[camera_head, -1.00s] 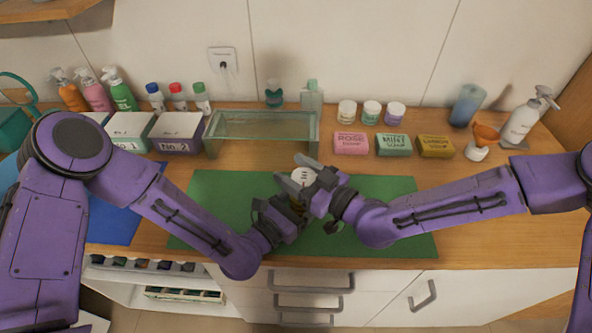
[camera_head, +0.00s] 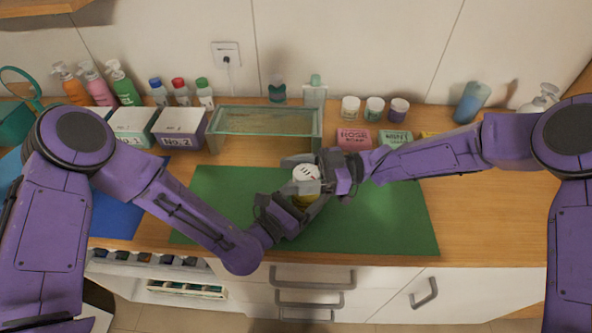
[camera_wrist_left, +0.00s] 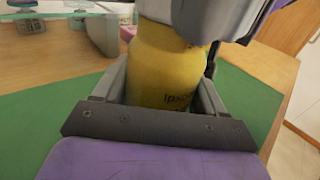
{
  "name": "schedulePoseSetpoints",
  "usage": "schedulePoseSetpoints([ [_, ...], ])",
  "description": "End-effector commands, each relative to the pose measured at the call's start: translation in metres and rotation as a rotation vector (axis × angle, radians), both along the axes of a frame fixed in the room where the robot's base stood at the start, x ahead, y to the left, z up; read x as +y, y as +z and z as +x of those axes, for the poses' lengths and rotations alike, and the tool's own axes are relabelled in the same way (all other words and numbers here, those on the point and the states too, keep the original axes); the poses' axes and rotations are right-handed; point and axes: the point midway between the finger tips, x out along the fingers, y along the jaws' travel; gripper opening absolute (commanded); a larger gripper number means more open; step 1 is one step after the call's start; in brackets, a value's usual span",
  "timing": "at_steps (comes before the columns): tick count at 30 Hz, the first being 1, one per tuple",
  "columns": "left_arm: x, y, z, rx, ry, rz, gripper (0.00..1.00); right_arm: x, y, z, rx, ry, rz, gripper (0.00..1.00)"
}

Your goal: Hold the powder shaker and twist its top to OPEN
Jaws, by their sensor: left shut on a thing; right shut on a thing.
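The powder shaker has a white top (camera_head: 306,174) and a yellow body (camera_head: 304,201). It is held upright above the green mat (camera_head: 380,225). My left gripper (camera_head: 302,208) is shut around the yellow body, low on the shaker. In the left wrist view the yellow body (camera_wrist_left: 160,75) sits between the left fingers, with dark lettering partly visible. My right gripper (camera_head: 308,172) comes in from the right, shut on the white top. Grey right fingers cover the upper part of the shaker in the left wrist view. Whether the top is turned to open cannot be told.
A glass-topped case (camera_head: 262,122) stands behind the mat. Boxes (camera_head: 180,127) and bottles line the back left. Small jars (camera_head: 374,109), soap boxes (camera_head: 354,138) and a blue bottle (camera_head: 471,102) stand at the back right. The mat's right part is clear.

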Motion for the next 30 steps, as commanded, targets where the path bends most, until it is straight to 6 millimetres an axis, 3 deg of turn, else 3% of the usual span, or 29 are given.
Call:
schedulePoseSetpoints([
  [15, 0.0, -0.001, -0.001, 0.002, -0.003, 0.003, 0.38, -0.003, -0.001, -0.007, -0.002, 0.371, -0.002, 0.31],
  [30, 0.0, -0.001, -0.001, 0.002, -0.002, 0.003, 0.38, -0.005, 0.0, -0.009, 0.001, 0.463, -0.001, 0.31],
])
